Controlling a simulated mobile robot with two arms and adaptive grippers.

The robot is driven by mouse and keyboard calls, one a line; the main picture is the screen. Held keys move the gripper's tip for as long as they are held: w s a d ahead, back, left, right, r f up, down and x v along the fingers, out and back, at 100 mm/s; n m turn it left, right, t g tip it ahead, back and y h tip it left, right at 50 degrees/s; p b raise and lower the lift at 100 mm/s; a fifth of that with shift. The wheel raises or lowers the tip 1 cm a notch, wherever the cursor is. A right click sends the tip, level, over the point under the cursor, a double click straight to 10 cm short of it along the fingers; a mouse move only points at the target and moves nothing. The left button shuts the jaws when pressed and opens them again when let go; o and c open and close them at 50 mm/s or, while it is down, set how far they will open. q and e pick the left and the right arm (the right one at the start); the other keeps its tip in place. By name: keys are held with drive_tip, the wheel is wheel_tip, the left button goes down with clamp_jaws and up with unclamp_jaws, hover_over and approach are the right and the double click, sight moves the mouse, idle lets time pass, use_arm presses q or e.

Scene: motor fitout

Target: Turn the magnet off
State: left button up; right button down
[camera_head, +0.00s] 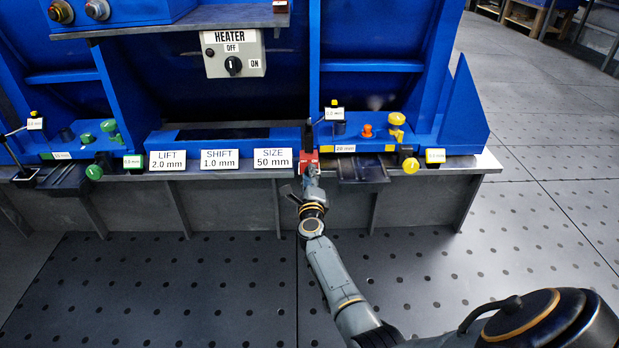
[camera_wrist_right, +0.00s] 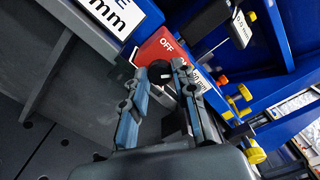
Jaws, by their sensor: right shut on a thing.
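The magnet switch is a small red box (camera_head: 308,156) on the front edge of the blue machine, right of the "SIZE 50 mm" label. In the right wrist view the red box (camera_wrist_right: 158,46) shows the word OFF, with a second marking partly hidden behind a finger. Its black round knob (camera_wrist_right: 160,73) sits between the fingertips of my right gripper (camera_wrist_right: 159,69). In the head view my right gripper (camera_head: 311,178) reaches up to the box and is shut on the knob. The knob's pointer direction is hard to tell. My left gripper is not in view.
A heater panel (camera_head: 233,53) with its own knob is above. White labels (camera_head: 219,160) line the edge to the left. A dark tray (camera_head: 362,169) and yellow knobs (camera_head: 411,165) are close on the right. The perforated floor (camera_head: 190,290) in front is clear.

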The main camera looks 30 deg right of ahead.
drive_tip(key=shift+f, duration=0.1)
idle(0.3)
drive_tip(key=c, duration=1.1)
unclamp_jaws()
drive_tip(key=shift+o, duration=0.2)
drive_tip(key=v, duration=0.7)
drive_tip(key=shift+s, duration=0.3)
drive_tip(key=shift+a, duration=0.1)
